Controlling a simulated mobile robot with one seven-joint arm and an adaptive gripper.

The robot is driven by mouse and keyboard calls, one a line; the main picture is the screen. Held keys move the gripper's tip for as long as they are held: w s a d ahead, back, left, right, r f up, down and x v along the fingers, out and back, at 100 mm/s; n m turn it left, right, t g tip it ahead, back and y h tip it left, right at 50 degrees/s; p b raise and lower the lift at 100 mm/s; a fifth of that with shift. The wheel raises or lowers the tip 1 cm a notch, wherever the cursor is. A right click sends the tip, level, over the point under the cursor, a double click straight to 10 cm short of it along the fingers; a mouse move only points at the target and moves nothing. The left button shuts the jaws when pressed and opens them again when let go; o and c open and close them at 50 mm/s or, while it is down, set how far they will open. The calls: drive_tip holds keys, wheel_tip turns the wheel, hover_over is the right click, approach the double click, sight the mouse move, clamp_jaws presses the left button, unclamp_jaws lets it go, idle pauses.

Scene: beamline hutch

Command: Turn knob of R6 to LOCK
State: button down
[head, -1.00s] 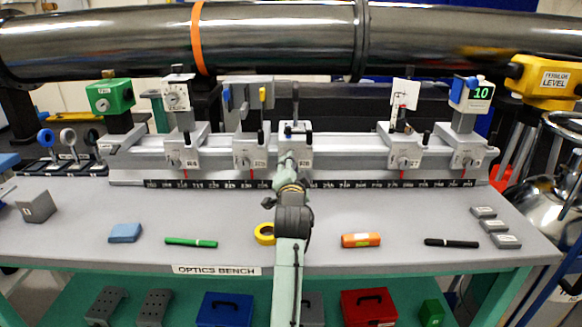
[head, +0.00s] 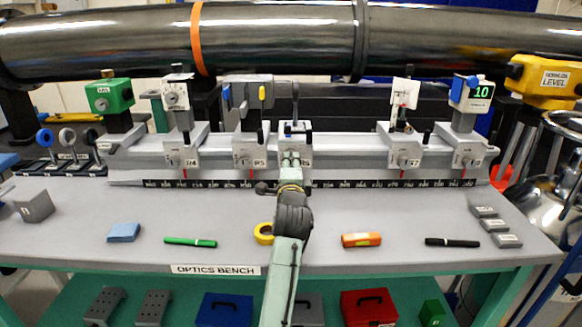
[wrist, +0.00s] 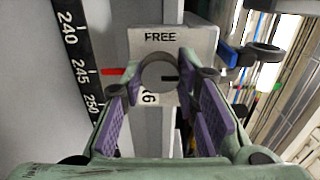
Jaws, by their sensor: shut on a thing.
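The R6 carrier (head: 297,128) stands on the rail near the middle of the bench, its front partly hidden by my arm. In the wrist view, its grey face (wrist: 200,45) reads FREE above a round grey knob (wrist: 158,70). A dark mark on the knob points right in that view. No LOCK word is visible; my fingers cover part of the face and of its number label. My gripper (wrist: 160,86) is shut on the knob, with a purple-padded finger on each side. It also shows in the head view (head: 292,160), end-on against the carrier.
The R5 carrier (head: 251,150) stands close on the left and the R7 carrier (head: 400,150) farther right on the same rail. A black scale strip (head: 370,184) runs along the rail's foot. Yellow tape (head: 263,234) and an orange block (head: 361,240) lie on the bench in front.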

idle(0.4)
drive_tip(key=c, duration=1.2)
unclamp_jaws()
drive_tip(key=shift+s, duration=0.1)
drive_tip(key=s, duration=1.1)
drive_tip(key=shift+s, duration=0.4)
